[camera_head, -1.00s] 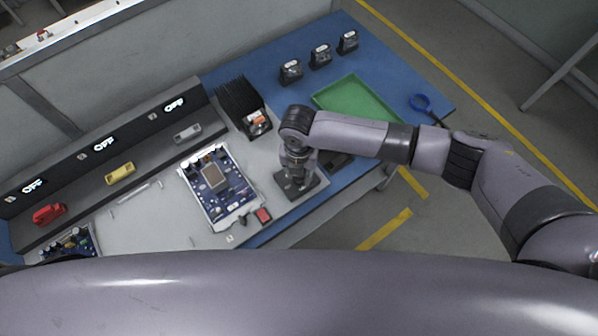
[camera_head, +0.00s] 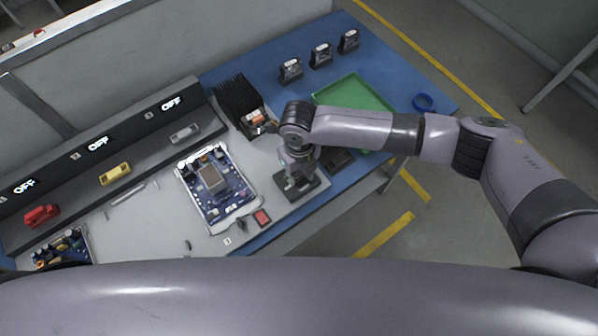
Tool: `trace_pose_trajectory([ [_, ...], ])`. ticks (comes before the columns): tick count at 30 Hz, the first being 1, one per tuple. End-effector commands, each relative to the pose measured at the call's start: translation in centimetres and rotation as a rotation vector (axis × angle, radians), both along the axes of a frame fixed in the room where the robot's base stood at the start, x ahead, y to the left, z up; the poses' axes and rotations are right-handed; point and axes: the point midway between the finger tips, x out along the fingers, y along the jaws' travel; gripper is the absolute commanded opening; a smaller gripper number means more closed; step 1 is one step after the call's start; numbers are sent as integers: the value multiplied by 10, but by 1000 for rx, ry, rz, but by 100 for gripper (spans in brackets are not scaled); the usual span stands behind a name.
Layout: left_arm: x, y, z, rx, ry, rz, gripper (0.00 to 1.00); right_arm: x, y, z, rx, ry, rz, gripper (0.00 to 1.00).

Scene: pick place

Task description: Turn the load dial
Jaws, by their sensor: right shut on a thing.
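My right gripper (camera_head: 297,183) points down at the right part of the pale work mat, beside the blue circuit board (camera_head: 228,182). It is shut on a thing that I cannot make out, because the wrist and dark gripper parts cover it. A black finned unit (camera_head: 239,96) with an orange part at its near end stands just behind and left of the gripper. I cannot make out a dial clearly in this view. My left gripper is not in view.
A long dark rack with OFF displays (camera_head: 98,144) runs along the left, holding red, yellow and grey pieces. A green tray (camera_head: 352,88), a blue ring (camera_head: 424,102) and three small black meters (camera_head: 320,54) lie on the blue table. A red piece (camera_head: 262,217) lies near the front edge.

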Motion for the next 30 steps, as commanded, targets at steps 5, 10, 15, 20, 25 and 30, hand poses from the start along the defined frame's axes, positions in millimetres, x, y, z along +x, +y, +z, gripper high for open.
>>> trace_pose_trajectory([
  [5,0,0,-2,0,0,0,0,1,0,1,1,-3,35,0],
  [10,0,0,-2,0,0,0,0,1,0,1,1,-3,46,0],
  [15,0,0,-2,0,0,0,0,1,0,1,1,-3,47,0],
  [20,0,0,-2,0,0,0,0,1,0,1,1,-3,46,31],
  [25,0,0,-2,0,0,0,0,1,0,1,0,-2,45,42],
  [30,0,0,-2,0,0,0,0,0,0,0,1,-1,45,48],
])
